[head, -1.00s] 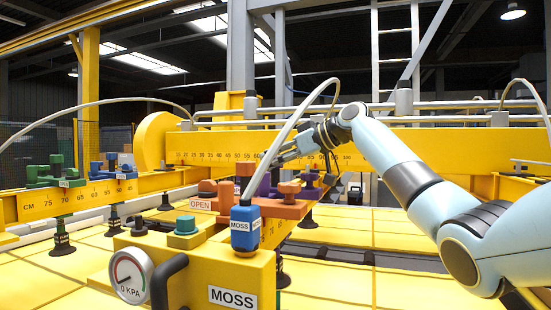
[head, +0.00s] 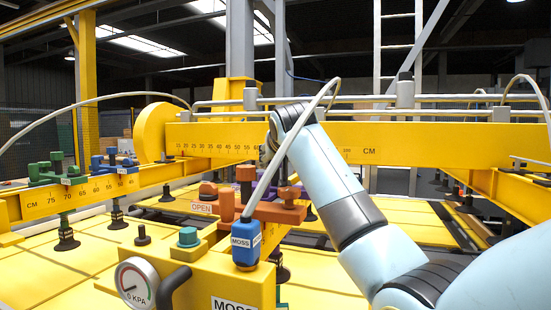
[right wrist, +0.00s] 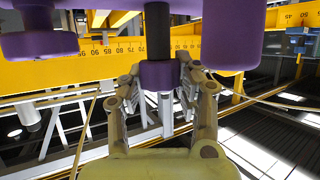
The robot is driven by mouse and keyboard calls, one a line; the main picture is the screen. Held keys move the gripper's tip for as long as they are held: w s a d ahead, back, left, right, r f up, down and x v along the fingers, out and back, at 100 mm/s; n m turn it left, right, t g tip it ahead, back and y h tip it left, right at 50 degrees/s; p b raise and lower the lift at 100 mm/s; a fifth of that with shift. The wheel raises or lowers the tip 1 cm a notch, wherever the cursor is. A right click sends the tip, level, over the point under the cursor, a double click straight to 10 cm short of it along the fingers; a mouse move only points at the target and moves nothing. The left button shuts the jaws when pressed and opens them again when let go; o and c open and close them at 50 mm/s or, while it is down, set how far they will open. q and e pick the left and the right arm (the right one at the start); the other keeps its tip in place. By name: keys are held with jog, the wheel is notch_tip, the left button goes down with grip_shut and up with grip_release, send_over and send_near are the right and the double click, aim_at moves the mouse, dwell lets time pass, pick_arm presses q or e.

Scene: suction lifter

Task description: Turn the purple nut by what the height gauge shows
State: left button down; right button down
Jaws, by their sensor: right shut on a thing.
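The purple nut (right wrist: 158,76) hangs on a dark threaded rod beneath a large purple block (right wrist: 228,30) in the right wrist view. My right gripper (right wrist: 162,80) has its fingers on both sides of the nut and is shut on it. In the head view my right arm reaches to the middle beam, and its gripper is hidden behind the arm and hose. I cannot pick out a height gauge reading. My left gripper is not in view.
A yellow box with a round dial reading 0 KPA (head: 136,286) stands in front. Green (head: 55,170) and blue (head: 112,162) clamps sit on the left beam.

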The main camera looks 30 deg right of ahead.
jog(key=shift+m+g+h, duration=0.7)
jog(key=shift+m+h, duration=0.6)
jog(key=shift+h, duration=0.1)
jog(key=shift+m+b, duration=0.3)
jog(key=shift+f, duration=0.1)
jog(key=c, duration=0.9)
grip_release()
jog(key=shift+h, duration=0.3)
jog(key=v, duration=1.2)
jog(key=shift+r, duration=0.2)
jog(key=shift+w, duration=0.1)
